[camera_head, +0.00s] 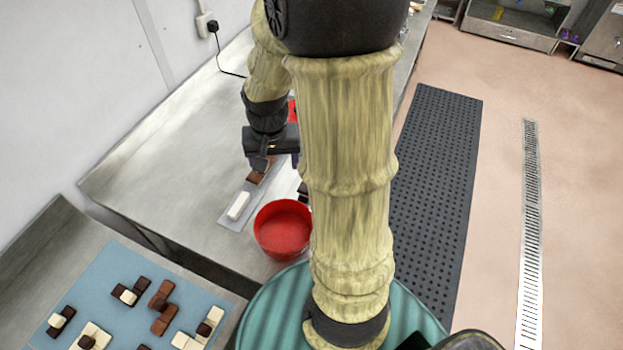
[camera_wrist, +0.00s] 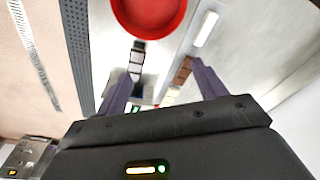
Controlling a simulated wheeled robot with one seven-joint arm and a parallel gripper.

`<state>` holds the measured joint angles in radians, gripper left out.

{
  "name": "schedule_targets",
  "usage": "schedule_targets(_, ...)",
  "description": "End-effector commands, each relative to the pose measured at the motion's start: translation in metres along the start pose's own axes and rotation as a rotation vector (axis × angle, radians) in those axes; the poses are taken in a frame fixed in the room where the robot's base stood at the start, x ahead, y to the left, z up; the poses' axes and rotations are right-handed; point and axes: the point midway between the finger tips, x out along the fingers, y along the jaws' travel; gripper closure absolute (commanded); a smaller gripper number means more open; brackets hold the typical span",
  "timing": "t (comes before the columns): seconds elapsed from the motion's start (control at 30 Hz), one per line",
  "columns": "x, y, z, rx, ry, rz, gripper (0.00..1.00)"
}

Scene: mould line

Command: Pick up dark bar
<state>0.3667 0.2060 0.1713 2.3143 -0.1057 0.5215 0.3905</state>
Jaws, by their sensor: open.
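My gripper (camera_head: 276,161) is over the bench in the head view, with its jaws apart. Its two purple fingers show in the wrist view (camera_wrist: 160,76), with nothing held between them. A dark item (camera_wrist: 137,60) with pale patches lies just past the left finger in the wrist view. A small dark edge (camera_head: 303,190), perhaps the same item, shows beside my arm in the head view. I cannot tell for sure that it is the dark bar. A brown bar (camera_head: 256,177) lies below the gripper, near the right finger in the wrist view (camera_wrist: 182,72).
A white bar (camera_head: 238,206) lies on a grey strip (camera_head: 226,217). A red bowl (camera_head: 283,230) stands close by. Another red thing (camera_head: 292,110) is partly hidden behind the gripper. A blue mat (camera_head: 109,267) holds several chocolate pieces. The bench (camera_head: 170,180) is clear to the left.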

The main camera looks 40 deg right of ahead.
Motion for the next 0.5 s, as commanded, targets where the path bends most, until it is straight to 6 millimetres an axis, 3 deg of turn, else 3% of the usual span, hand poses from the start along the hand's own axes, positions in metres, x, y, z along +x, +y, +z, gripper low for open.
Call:
schedule_targets(0.2,0.021,0.051,-0.05,0.356,-0.07,0.029,0.3)
schedule_targets(0.33,0.027,0.073,-0.065,0.491,-0.093,0.039,0.3)
schedule_targets(0.5,0.029,0.079,-0.07,0.538,-0.101,0.042,0.3)
